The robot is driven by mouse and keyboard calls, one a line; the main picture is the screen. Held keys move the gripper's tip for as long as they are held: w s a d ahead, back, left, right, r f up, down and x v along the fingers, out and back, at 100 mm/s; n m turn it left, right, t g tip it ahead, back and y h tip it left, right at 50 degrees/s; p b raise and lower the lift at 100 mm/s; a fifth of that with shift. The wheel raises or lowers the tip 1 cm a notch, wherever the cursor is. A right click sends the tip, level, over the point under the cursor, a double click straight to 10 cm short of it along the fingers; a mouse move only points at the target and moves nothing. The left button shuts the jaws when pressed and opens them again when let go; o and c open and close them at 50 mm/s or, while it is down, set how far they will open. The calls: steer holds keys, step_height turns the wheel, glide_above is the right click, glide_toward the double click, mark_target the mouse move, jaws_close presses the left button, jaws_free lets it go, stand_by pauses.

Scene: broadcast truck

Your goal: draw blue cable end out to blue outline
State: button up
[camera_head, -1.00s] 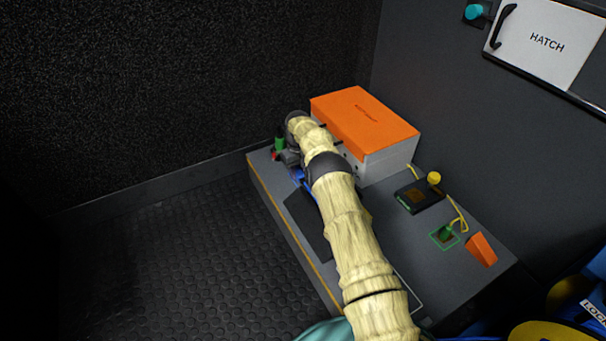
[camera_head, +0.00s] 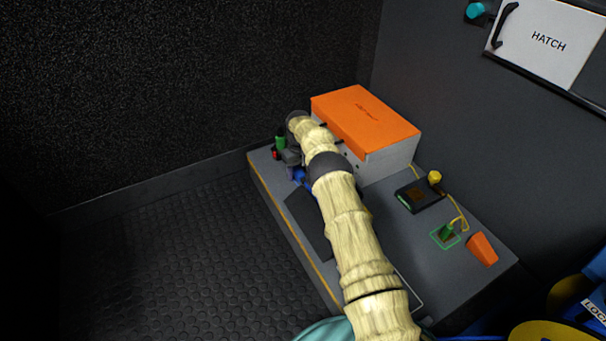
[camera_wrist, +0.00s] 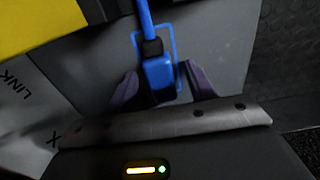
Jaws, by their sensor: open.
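The blue cable end (camera_wrist: 158,76) is a blue plug with a black collar, its blue cable running up out of the wrist view. It lies between the spread fingers of my gripper (camera_wrist: 160,88), with a gap showing at the right finger. The blue outline (camera_wrist: 174,48) on the grey surface surrounds the plug's upper part; the plug's lower end lies near the outline's lower edge. In the head view my gripper (camera_head: 291,158) is low at the bench's far left end, with a bit of blue (camera_head: 299,175) beside it, mostly hidden by my arm.
An orange-topped white box (camera_head: 390,160) stands right of my gripper. A green piece (camera_head: 280,142) is close on its left. The bench edge (camera_head: 285,225) is near.

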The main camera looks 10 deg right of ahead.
steer(key=shift+s+r+p, duration=0.2)
steer(key=shift+r+p, duration=1.7)
steer(key=shift+r, duration=0.1)
steer(key=shift+s+r+p, duration=0.15)
steer(key=shift+r+p, duration=1.75)
steer(key=shift+r, duration=0.1)
steer(key=shift+r, duration=0.2)
